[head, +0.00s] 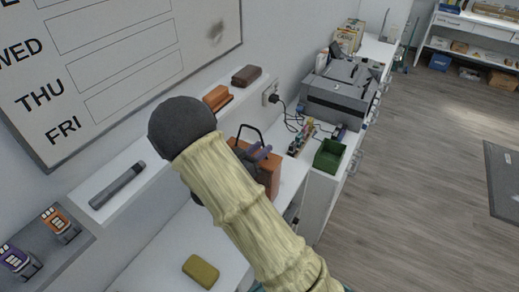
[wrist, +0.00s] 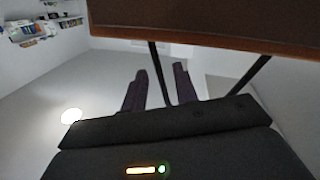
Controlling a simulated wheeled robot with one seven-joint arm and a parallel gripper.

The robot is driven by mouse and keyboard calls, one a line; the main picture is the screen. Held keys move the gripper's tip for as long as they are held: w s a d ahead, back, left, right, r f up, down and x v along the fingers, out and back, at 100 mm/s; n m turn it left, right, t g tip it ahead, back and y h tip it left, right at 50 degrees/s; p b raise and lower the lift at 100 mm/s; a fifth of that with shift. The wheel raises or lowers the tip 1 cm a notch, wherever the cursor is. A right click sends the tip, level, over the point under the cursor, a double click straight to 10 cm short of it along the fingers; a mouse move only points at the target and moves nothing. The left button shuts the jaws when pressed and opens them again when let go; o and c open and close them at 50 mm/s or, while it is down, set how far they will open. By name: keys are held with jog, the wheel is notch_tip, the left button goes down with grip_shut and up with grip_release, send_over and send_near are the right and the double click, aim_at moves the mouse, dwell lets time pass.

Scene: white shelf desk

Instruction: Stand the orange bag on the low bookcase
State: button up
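The orange bag (head: 268,173) is a boxy orange-brown bag with a black looped handle. In the head view it stands upright near the wall, partly hidden by my forearm. In the wrist view the bag (wrist: 210,28) spans the top, with dark handle straps running down from it. My gripper (head: 259,152) is at the handle; its dark purple fingers (wrist: 161,72) are apart, with one strap passing between them. I cannot tell whether they touch the strap. A low white unit (head: 318,185), likely the low bookcase, runs along the wall beyond the bag.
A green bin (head: 328,155), small bottles (head: 300,138) and a grey printer (head: 340,97) crowd the white unit. A wall ledge holds a dark grey bar (head: 117,186) and two blocks. A yellow-green block (head: 201,271) lies on the nearer white surface. Open floor (head: 420,170) lies to the right.

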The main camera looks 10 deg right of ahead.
jog(key=shift+r, duration=0.1)
jog(key=b+v, duration=0.2)
jog(key=v, duration=1)
dwell(0.4)
